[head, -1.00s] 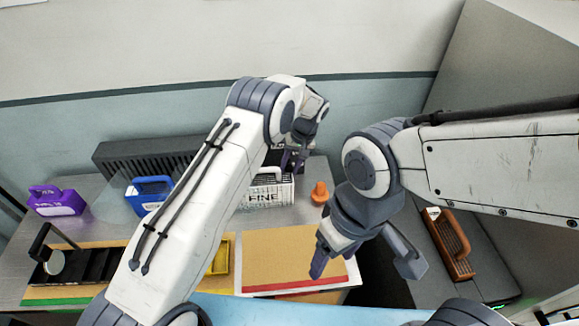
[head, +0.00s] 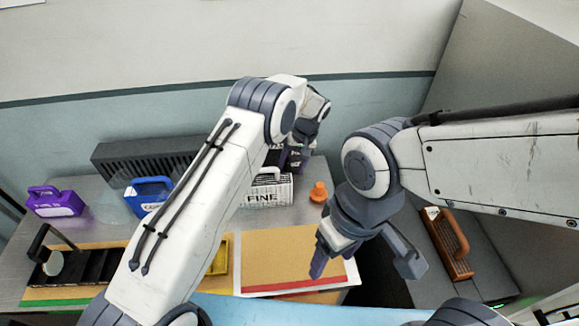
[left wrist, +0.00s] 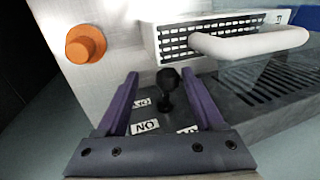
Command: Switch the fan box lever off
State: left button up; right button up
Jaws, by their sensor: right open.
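The fan box (head: 130,162) is a long dark vented unit against the back wall, and its slotted top shows in the left wrist view (left wrist: 270,90). Its black lever (left wrist: 165,85) ends in a round knob near small white labels, one reading "NO" upside or sideways in part. My left gripper (head: 298,158) is over the right end of the box. In the left wrist view its purple fingers (left wrist: 163,90) are apart, one on each side of the lever; I cannot tell whether either touches it. My right gripper (head: 365,262) is open and empty, above the bench's right edge.
A white "FINE" container (head: 268,190) and an orange object (head: 318,192) stand close to the left gripper. Blue (head: 150,193) and purple (head: 55,202) containers are further left. A brown-orange container (head: 446,243) lies right. A tan board (head: 290,258) is at the front.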

pick_arm(q)
jog(key=shift+a, duration=0.3)
jog(key=shift+d+r, duration=0.1)
jog(key=shift+r, duration=0.15)
jog(key=b+v, duration=0.3)
jog(key=v, duration=0.7)
